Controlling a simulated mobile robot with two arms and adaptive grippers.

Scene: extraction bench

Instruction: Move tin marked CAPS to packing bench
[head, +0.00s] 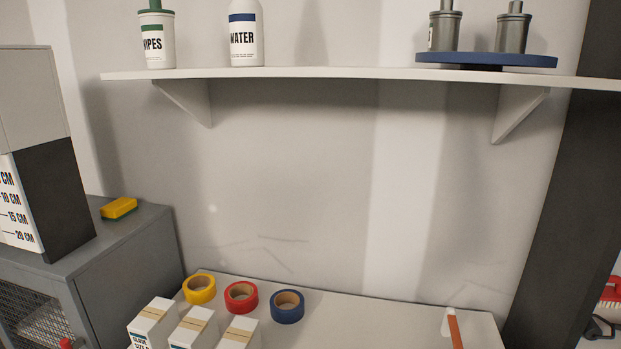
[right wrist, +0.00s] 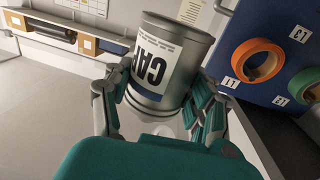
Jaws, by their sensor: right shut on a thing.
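A grey metal tin (right wrist: 178,50) with a white label reading "CAP", the rest of the word turned out of sight, is in the right wrist view. It appears upside down in that picture and has a blue band by the label. My right gripper (right wrist: 158,98) is shut on the tin, with teal-padded fingers on both sides of it. Neither gripper shows in the head view, and my left gripper is in no view. I cannot tell which surface is the packing bench.
In the head view, a white bench (head: 380,322) carries yellow (head: 199,290), red (head: 241,297) and blue (head: 287,307) tape rolls and white boxes (head: 190,332). A shelf (head: 330,74) above holds bottles and a blue turntable (head: 487,60) with two grey canisters. A grey cabinet (head: 125,245) stands left.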

